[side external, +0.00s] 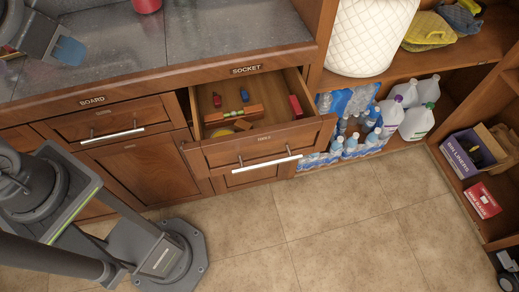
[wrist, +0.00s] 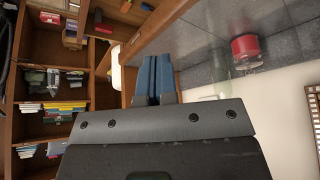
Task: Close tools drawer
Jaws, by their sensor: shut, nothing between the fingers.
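The tools drawer (side external: 213,154) is pulled open in the side external view, under the counter and the socket label. Its front has a pale bar handle (side external: 257,164). Inside lie small red and blue items, a wooden piece, a yellow item and a red box (side external: 295,105). My gripper (side external: 68,50) is at the upper left, by the counter above the board drawer, well apart from the tools drawer. In the wrist view its blue fingers (wrist: 155,78) are together with nothing between them.
The board drawer (side external: 112,123) left of it looks closed. A red can (side external: 147,5) stands on the counter (side external: 190,40). Bottled water and jugs (side external: 420,121) sit on the low shelf to the right. Tiled floor (side external: 330,220) in front of the drawer is clear.

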